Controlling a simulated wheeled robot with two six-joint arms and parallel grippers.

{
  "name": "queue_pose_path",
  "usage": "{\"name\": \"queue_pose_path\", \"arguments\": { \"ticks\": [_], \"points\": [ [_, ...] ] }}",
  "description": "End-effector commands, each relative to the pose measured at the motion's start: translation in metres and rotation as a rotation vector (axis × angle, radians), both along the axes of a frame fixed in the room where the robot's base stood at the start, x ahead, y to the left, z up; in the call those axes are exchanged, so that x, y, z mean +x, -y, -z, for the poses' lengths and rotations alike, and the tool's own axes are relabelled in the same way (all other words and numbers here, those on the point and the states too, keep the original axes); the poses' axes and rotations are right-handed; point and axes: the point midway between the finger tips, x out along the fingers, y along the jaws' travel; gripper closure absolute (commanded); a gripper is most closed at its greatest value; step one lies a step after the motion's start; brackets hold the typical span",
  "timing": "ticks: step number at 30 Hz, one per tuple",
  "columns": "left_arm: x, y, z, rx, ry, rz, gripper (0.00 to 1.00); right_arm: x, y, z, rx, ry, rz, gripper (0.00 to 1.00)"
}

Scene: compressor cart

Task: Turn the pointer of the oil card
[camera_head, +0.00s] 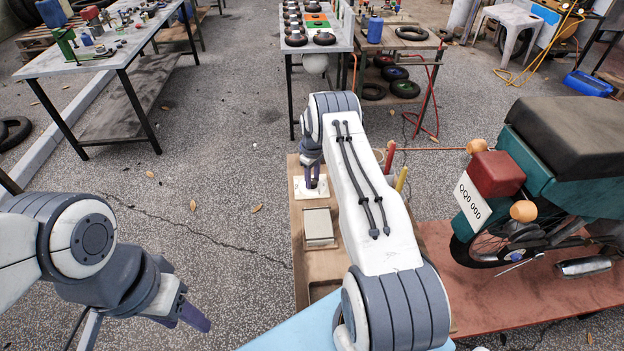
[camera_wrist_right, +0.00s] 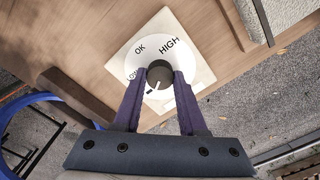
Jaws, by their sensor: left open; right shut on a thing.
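The oil card (camera_head: 299,193) is a white square plate on the wooden cart top, and it fills the middle of the right wrist view (camera_wrist_right: 197,73). Its round dial reads OK, HIGH and, partly hidden, LOW. My right gripper (camera_wrist_right: 159,80) is shut on the knob, one finger on each side. In the head view my right gripper (camera_head: 312,182) stands over the card. My left gripper (camera_head: 190,316) is open and empty, off the cart at lower left.
A grey-beige block (camera_head: 318,225) lies on the cart just in front of the card. Red and yellow handles (camera_head: 401,178) stand to the right, behind my arm. A motorcycle (camera_head: 540,190) stands on a reddish platform at right. Open floor lies left of the cart.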

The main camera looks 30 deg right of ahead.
Motion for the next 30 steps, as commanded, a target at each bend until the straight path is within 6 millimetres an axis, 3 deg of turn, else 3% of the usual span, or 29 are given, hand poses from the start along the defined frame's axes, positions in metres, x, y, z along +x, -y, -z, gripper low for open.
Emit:
{"name": "queue_pose_path", "arguments": {
  "ticks": [11,30],
  "points": [
    [0.0,0.0,0.024,0.0,0.0,0.0,0.5,0.001,0.001,0.003,0.001,0.003,0.171,1.0],
    [0.0,0.0,0.068,0.0,0.0,0.0,0.5,0.0,0.0,0.001,0.001,0.002,0.751,1.0]
  ]
}}
